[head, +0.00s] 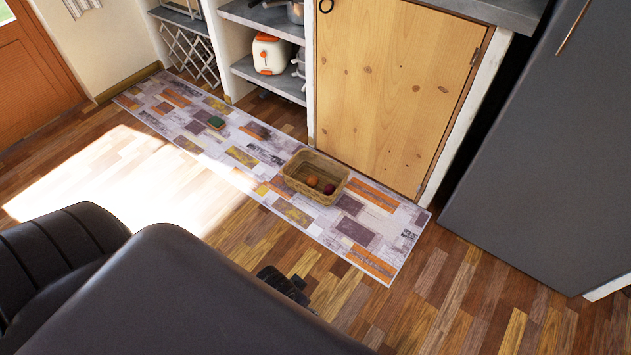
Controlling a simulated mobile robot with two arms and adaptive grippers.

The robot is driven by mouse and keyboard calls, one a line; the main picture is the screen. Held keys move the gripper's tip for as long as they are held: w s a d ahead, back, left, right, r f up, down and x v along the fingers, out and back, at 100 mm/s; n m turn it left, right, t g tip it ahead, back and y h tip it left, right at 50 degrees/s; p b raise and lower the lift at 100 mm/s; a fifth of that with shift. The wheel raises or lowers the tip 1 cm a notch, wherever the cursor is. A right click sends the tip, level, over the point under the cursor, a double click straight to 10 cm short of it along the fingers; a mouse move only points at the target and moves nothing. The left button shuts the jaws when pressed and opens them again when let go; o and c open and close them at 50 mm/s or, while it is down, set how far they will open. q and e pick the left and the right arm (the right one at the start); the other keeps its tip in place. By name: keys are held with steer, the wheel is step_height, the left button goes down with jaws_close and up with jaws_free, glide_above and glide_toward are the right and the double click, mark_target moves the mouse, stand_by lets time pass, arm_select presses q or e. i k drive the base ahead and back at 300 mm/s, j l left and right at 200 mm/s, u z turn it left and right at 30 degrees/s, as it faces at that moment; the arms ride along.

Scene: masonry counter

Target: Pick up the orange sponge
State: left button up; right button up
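A small sponge-like block (216,122) lies flat on the patterned rug (295,213), left of the basket. Its top looks green and its lower edge orange-brown; it is too small to see in detail. A black gripper-like part (285,284) shows at the lower middle, past the edge of a large dark link. It seems to be my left gripper, far from the block and near the rug's front edge. Its fingers are mostly hidden, so its opening cannot be seen. My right gripper is not in view.
A wicker basket (300,187) with an orange and a dark red round item stands on the rug. Behind it are a wooden cabinet door (390,95) and open shelves with a toaster (272,54). A dark grey appliance (560,160) stands right. Wood floor is clear left of the rug.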

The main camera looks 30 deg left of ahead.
mark_target(216, 122)
steer(key=u, duration=1.75)
